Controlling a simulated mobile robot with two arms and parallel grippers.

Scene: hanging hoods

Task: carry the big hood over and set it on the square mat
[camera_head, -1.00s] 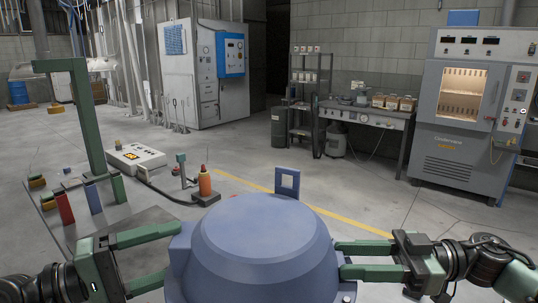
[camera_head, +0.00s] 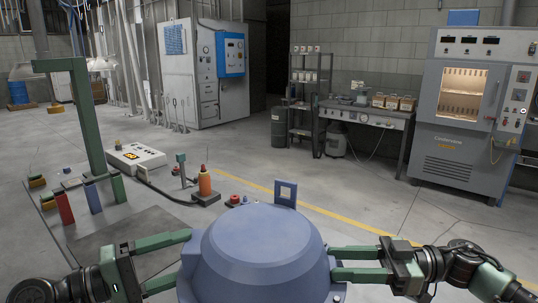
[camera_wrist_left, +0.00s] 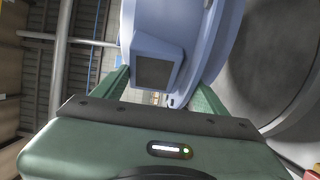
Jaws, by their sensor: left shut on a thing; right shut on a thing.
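The big hood (camera_head: 262,245) is a blue dome with a flat top and an upright square loop (camera_head: 286,193) on its far side. It is held between my two arms at the bottom of the head view. My left gripper (camera_head: 186,260) is shut on its left side and my right gripper (camera_head: 334,264) on its right side. In the left wrist view, the hood (camera_wrist_left: 175,20) has a square-framed block (camera_wrist_left: 157,66) between the fingers of my left gripper (camera_wrist_left: 160,88). A dark grey square mat (camera_head: 108,241) lies on the floor, left of the hood. The hood's underside is hidden.
A green post (camera_head: 90,125) with an overhanging arm stands beyond the mat, near red and blue blocks (camera_head: 63,207). A white control box (camera_head: 137,158), an orange bottle (camera_head: 205,182) and red-topped parts (camera_head: 234,199) are beyond the hood.

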